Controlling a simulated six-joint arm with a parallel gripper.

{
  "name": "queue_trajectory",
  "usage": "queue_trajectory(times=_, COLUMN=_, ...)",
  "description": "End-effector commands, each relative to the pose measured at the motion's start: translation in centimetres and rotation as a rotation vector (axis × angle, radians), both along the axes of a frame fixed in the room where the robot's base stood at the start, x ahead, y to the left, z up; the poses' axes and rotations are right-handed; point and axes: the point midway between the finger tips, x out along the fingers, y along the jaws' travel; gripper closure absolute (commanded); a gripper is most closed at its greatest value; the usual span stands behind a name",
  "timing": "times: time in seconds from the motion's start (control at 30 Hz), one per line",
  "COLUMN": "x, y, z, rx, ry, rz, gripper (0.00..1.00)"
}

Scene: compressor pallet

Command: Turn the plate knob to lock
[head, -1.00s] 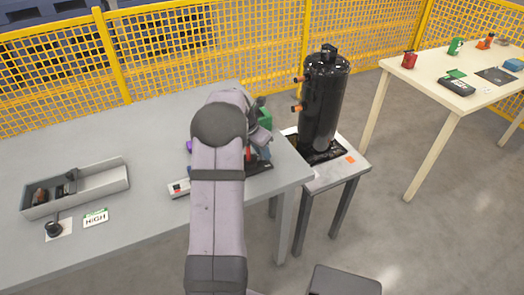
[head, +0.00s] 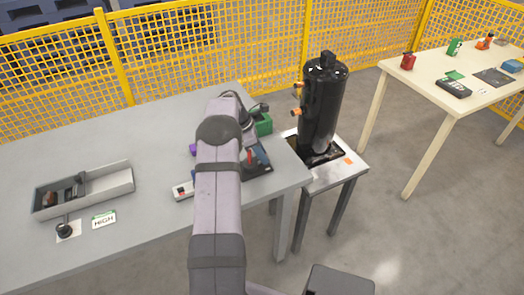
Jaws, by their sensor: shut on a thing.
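A dark plate (head: 258,170) lies on the grey table near its right edge. A red upright part (head: 249,156) and a blue part (head: 261,156) stand on it. My gripper (head: 247,138) is at the plate, mostly hidden behind my own arm and wrist. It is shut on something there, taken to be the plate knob. The fingertips and the knob itself are hidden, so I cannot see how far the knob is turned.
A green block (head: 263,124) and a red-and-white device (head: 183,191) are close by. A grey tray (head: 110,183), a black knob-like part (head: 65,230) and a HIGH card (head: 104,219) lie left. A black compressor (head: 322,105) stands on a small stand (head: 338,177) at right.

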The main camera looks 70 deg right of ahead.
Motion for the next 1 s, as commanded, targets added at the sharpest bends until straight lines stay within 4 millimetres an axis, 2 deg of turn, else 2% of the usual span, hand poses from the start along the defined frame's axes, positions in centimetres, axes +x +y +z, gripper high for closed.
queue_trajectory(times=0.3, x=0.05, y=-0.15, z=0.06, rx=-0.001, ry=0.000, rz=-0.143, gripper=1.00)
queue_trajectory(times=0.83, x=0.04, y=-0.16, z=0.05, rx=-0.001, ry=-0.001, rz=-0.170, gripper=1.00)
queue_trajectory(times=0.87, x=0.04, y=-0.16, z=0.05, rx=-0.001, ry=-0.001, rz=-0.170, gripper=0.76)
queue_trajectory(times=0.9, x=0.04, y=-0.16, z=0.05, rx=-0.001, ry=-0.001, rz=-0.170, gripper=0.67)
queue_trajectory(times=0.93, x=0.04, y=-0.16, z=0.05, rx=-0.001, ry=-0.001, rz=-0.170, gripper=0.60)
queue_trajectory(times=1.0, x=0.04, y=-0.16, z=0.04, rx=-0.001, ry=0.000, rz=-0.170, gripper=0.60)
